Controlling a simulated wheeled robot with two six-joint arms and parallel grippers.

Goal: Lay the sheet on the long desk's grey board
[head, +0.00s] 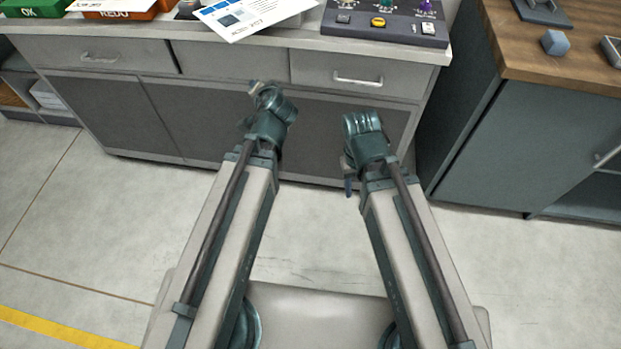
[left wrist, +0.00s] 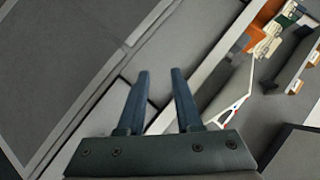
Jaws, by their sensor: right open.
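The sheet (head: 245,14), white with blue print, lies at the back of the head view on the long desk (head: 150,32), its near corner at the front edge. In the left wrist view a thin pale edge with red (left wrist: 236,106) may be the sheet; I cannot tell. I cannot make out the grey board. My left gripper (head: 254,90) is in front of the desk's drawers, below the top; its two fingers (left wrist: 160,75) are apart with nothing between them. My right gripper (head: 348,183) is open, in front of the lower doors and away from the sheet.
A green OK box (head: 32,8) and an orange REDO box (head: 118,14) stand left of the sheet. A control box (head: 385,30) with knobs and buttons stands right of it. A wood-topped cabinet (head: 550,75) with a grey block (head: 555,42) is at right. The floor is clear.

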